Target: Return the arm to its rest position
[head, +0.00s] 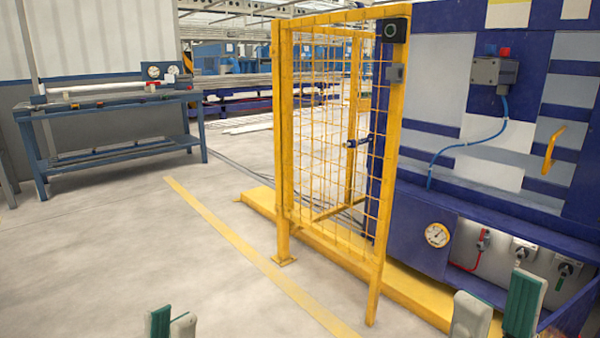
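The fingertips of my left gripper (171,324) show at the bottom edge, left of centre. One finger is green-padded and the other pale grey, with a small gap between the tips, and nothing shows between them. My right gripper (496,308) shows at the bottom right. Its grey finger and green-padded finger stand apart with nothing between them. The rest of both arms is out of frame. White pipe (107,88) lies on top of the blue workbench (112,108) at the left, well away from both grippers.
A yellow mesh gate (328,130) stands at the centre on a yellow floor beam (262,200). A blue machine (395,229) with gauge, valves and cable fills the right. A yellow line (232,240) crosses the floor. The concrete floor at the left front is clear.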

